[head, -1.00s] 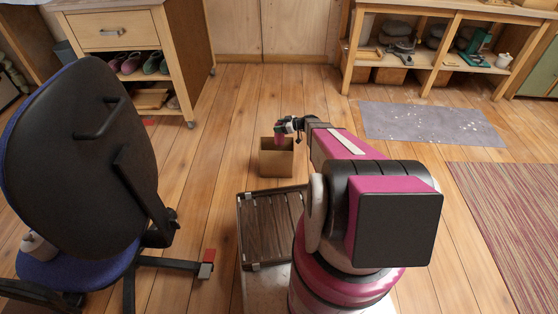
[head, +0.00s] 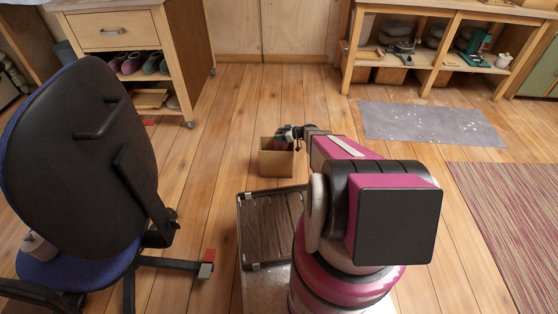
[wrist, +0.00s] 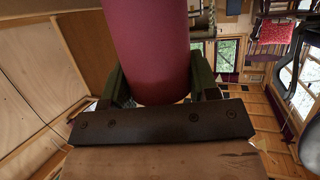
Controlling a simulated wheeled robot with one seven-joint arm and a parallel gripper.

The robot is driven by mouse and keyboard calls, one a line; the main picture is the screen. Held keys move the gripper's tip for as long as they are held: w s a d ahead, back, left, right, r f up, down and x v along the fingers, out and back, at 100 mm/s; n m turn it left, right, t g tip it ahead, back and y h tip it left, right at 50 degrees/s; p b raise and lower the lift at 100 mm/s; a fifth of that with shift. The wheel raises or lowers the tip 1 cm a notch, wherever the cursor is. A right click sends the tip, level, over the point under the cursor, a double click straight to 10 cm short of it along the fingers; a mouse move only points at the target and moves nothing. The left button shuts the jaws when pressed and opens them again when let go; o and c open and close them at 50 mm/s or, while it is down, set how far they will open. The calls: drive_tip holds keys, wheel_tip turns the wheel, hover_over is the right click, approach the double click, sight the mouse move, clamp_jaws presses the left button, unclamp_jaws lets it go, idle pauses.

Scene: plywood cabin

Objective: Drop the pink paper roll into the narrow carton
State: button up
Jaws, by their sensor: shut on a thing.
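The narrow carton (head: 276,165) is a small brown open box standing on the floor ahead of me. My gripper (head: 281,142) is at the carton's open top. In the wrist view the pink paper roll (wrist: 150,45) sits between the two green fingers, which are shut on it. In the head view the roll is mostly hidden by the gripper and the carton, so I cannot tell how deep its lower end is.
A dark slatted tray (head: 270,228) lies in front of my base. An office chair (head: 80,165) stands at left, its foot reaching toward the tray. A workbench (head: 440,60) and grey mat (head: 430,123) are at back right. The floor around the carton is clear.

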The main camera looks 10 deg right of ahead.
drive_tip(key=o, duration=1.4)
drive_tip(key=v, duration=1)
drive_tip(key=shift+d+r, duration=0.2)
drive_tip(key=shift+d, duration=0.1)
drive_tip(key=shift+s, duration=0.15)
